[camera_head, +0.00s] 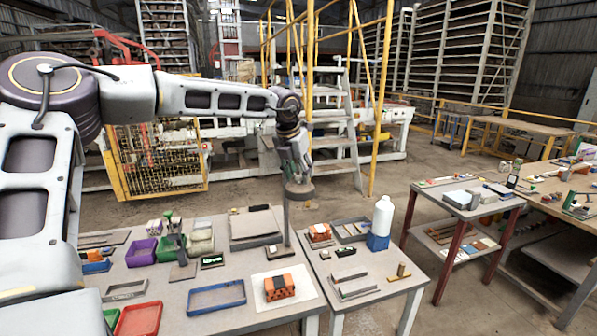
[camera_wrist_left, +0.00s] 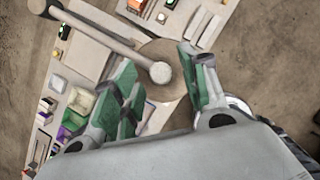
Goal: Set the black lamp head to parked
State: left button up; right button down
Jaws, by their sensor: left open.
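A post with a round, flat head (camera_head: 299,190) stands at the back edge of the near workbench. It is the only lamp-like thing by my gripper, and its head looks grey-brown rather than black. My left gripper (camera_head: 295,158) is open just above this head, fingers pointing down. In the left wrist view the brownish disc (camera_wrist_left: 152,50) lies beyond and between the open fingers (camera_wrist_left: 165,85), with the rounded bar end (camera_wrist_left: 160,73) in front of it. I cannot tell whether a finger touches it. My right gripper is not in view.
The workbench holds a blue tray (camera_head: 216,297), a red bin (camera_head: 139,318), a purple bin (camera_head: 141,252) and an orange brick (camera_head: 279,287) on a white sheet. A white bottle (camera_head: 383,214) stands to the right. Yellow rails and a ladder (camera_head: 333,125) rise behind.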

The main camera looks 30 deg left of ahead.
pick_arm(q)
grip_shut()
dwell(0.3)
jog(key=shift+s+a, duration=0.1)
jog(key=shift+s, duration=0.05)
dwell(0.3)
